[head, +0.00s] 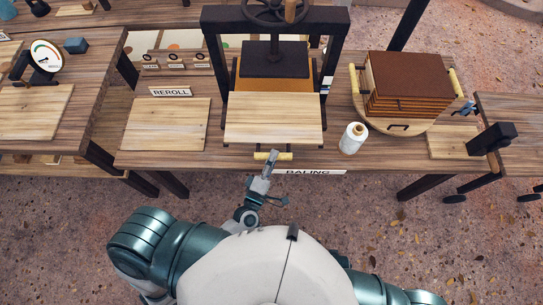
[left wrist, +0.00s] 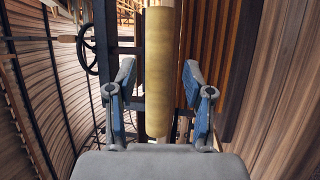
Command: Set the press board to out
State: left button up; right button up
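The pale press board (head: 273,120) lies in front of the screw press (head: 275,55), reaching toward the table's front edge. Its yellow bar handle (head: 266,156) sticks out at the front. My left gripper (head: 270,163) is just at this handle, reaching up from below. In the left wrist view the yellow handle (left wrist: 160,75) stands between the two open fingers (left wrist: 160,90), with a gap visible on each side. I cannot tell whether the fingertips reach past it. My right gripper is not in view.
A "BALING" label (head: 308,172) is on the front edge. A white spool (head: 353,138) stands right of the board. A stack of brown sheets (head: 408,80) sits on a round tray at the right. A "REROLL" board (head: 166,124) lies at the left.

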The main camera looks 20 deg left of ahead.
pick_arm(q)
jog(key=v, duration=1.2)
jog(key=shift+d, duration=0.15)
jog(key=shift+a+f, duration=0.1)
jog(key=shift+a, duration=0.15)
